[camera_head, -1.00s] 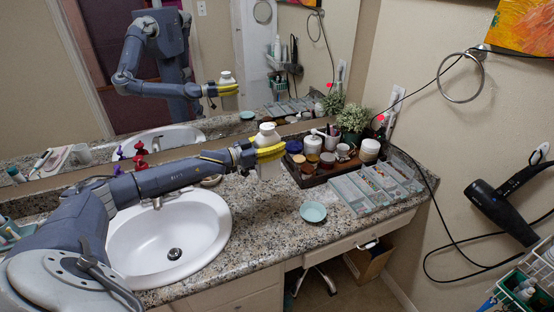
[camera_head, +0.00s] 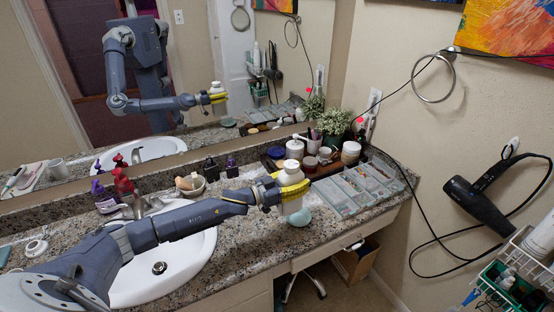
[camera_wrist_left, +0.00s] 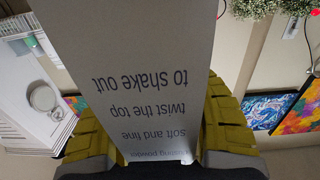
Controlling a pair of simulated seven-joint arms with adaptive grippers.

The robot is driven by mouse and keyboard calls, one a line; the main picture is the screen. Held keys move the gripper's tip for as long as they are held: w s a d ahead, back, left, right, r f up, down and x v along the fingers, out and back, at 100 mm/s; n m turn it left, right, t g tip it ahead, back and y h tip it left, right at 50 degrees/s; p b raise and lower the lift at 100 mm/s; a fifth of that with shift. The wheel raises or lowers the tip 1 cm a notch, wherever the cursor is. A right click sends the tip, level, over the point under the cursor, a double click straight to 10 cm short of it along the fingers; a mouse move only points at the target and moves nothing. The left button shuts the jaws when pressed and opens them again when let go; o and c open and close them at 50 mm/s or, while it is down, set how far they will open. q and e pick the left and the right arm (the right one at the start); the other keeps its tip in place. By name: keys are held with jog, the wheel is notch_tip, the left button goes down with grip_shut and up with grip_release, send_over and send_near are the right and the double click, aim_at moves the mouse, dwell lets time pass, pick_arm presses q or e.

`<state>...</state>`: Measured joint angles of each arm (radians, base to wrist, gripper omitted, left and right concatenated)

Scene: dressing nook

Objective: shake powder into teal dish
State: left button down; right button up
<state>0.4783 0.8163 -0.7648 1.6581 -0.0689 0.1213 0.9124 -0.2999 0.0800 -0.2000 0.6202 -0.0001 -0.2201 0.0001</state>
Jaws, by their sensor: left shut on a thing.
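The white powder bottle (camera_head: 292,206) is upright in my left gripper (camera_head: 293,188), whose yellow fingers are closed around its middle. Its narrower white top shows above the fingers. In the left wrist view, the bottle's side (camera_wrist_left: 150,60) fills the middle, between the yellow fingers, with upside-down printed text about twisting the top to shake out. The dish's contents cannot be made out. My right gripper is not in view.
A dark tray (camera_head: 327,168) of jars and a grey compartment organizer (camera_head: 345,193) stand behind and right of the dish. The sink (camera_head: 165,262) is under my left arm. Soap bottles (camera_head: 122,186) stand by the mirror. The counter's front edge (camera_head: 330,240) is near the dish.

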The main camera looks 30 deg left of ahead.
pick_arm(q)
jog(key=d+f+n, duration=0.3)
jog(key=f+n, duration=0.1)
jog(key=n, duration=0.1)
jog(key=s+d+f+n+g, duration=0.1)
jog(key=d+f+n, duration=0.1)
jog(key=f+n, duration=0.2)
jog(key=s+d+f+n+g, duration=0.1)
jog(key=d+f+n, duration=0.2)
jog(key=n, duration=0.5)
jog(key=shift+d+f, duration=0.35)
jog(key=shift+f, duration=0.55)
jog(key=r+n, duration=0.1)
jog(key=n, duration=0.2)
jog(key=shift+w+a+r, duration=0.1)
jog(key=shift+r, duration=0.3)
jog(key=shift+w+a+r+n+g+h, duration=0.15)
jog(key=shift+r+n+h, duration=0.15)
jog(key=shift+n, duration=0.4)
jog(key=shift+w+a+r+n+g+h, duration=0.15)
jog(key=shift+r+n+h, duration=0.1)
jog(key=shift+n, duration=0.45)
jog(key=shift+s, duration=0.1)
